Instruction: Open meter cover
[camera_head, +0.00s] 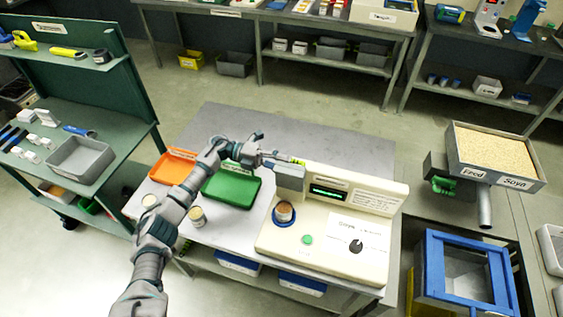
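The meter (331,222) is a cream-coloured device on the table, with a lit green display, a green button and a black knob. Its grey cover (290,178) stands raised at the meter's left rear. A small brown-topped cup (284,212) sits uncovered in the blue ring in front of the cover. My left gripper (290,160) reaches in from the left, with its fingertips at the cover's top edge. I cannot tell whether they touch it, or whether the fingers are open or shut. My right gripper is not in view.
An orange tray (174,166) and a green tray (231,187) lie left of the meter. Small cups (197,217) stand near my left arm. A grain hopper (495,160) and a blue-framed box (466,272) stand to the right. The table's rear (240,120) is clear.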

